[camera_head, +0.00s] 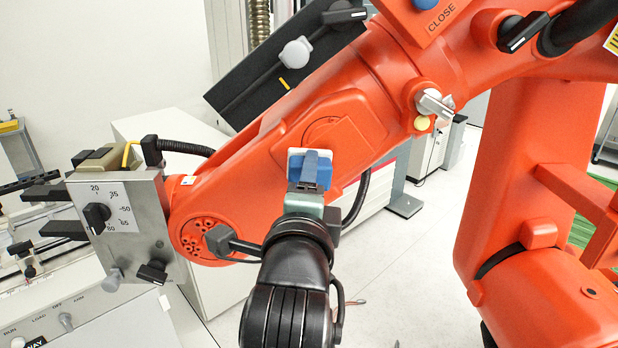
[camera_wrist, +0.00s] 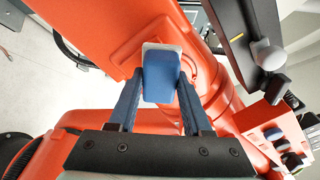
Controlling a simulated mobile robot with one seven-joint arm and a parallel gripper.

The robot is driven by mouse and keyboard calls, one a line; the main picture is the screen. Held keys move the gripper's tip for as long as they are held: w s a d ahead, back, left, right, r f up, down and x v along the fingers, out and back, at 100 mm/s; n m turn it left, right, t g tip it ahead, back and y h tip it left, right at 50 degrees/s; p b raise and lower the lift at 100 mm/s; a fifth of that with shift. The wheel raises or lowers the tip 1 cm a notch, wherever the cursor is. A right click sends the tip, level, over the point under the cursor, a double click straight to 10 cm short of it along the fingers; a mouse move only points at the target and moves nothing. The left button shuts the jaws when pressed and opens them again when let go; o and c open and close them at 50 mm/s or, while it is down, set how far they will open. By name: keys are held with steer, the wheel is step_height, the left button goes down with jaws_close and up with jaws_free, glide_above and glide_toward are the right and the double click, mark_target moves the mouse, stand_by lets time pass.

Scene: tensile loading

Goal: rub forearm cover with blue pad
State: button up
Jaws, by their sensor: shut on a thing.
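The forearm cover (camera_head: 345,122) is a raised orange panel on the side of the large orange robot arm. My gripper (camera_head: 310,168) is in front of the cover's lower left part and is shut on the blue pad (camera_head: 325,175), a blue block with a white face. In the wrist view, the pad (camera_wrist: 161,78) sits between the two blue fingers of my gripper (camera_wrist: 160,92), its white edge towards the orange surface (camera_wrist: 112,35). The pad is at or very near the cover; I cannot tell whether they touch. The pad and gripper hide part of the cover.
A grey box with a dial (camera_head: 118,215) and black knobs is at the left end of the orange arm. A black panel with a grey knob (camera_head: 296,52) lies above the cover. A black handle (camera_head: 232,242) sticks out left of my wrist.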

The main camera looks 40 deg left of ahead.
steer(key=shift+x, duration=0.95)
steer(key=shift+w+d+p, duration=0.3)
steer(key=shift+w+d, duration=0.95)
steer(key=shift+d, duration=0.15)
steer(key=shift+w+r, duration=0.1)
steer(key=shift+s+a+p, duration=0.7)
steer(key=shift+s+a, duration=0.8)
steer(key=shift+a, duration=0.1)
steer(key=shift+s+d, duration=0.4)
steer(key=shift+s, duration=0.2)
steer(key=shift+w+d+v, duration=0.15)
steer(key=shift+d+v, duration=0.05)
steer(key=shift+v, duration=0.85)
steer(key=shift+w+d+v, duration=0.15)
steer(key=shift+v, duration=0.9)
